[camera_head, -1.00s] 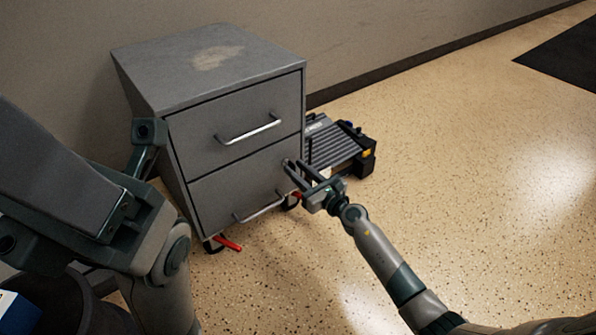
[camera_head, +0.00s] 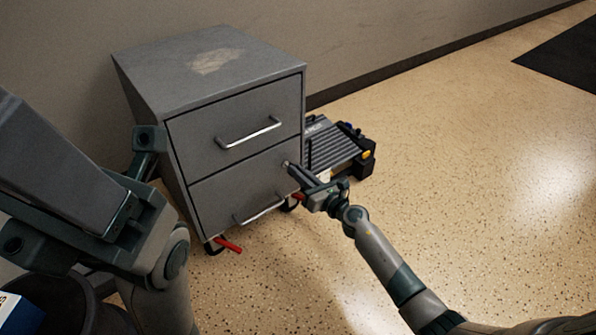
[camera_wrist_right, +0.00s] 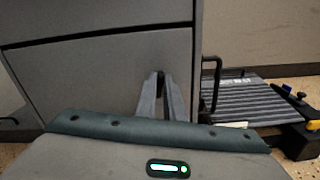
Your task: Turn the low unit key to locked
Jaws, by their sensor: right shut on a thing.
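The low unit (camera_head: 206,83) is a grey two-drawer cabinet against the wall, with both drawers shut. My right gripper (camera_head: 290,168) is at the right side of the lower drawer's front, near its top edge. Its fingers are closed together on the key, which is almost wholly hidden between the tips. In the right wrist view the fingers (camera_wrist_right: 160,78) meet at the drawer front (camera_wrist_right: 110,85). I cannot make out the key's angle. My left arm is at the left of the head view, but its gripper does not show.
A dark ribbed platform (camera_head: 333,146) with black and yellow end parts stands on the floor right of the cabinet, close to my right gripper. Red levers (camera_head: 229,244) stick out by the castors.

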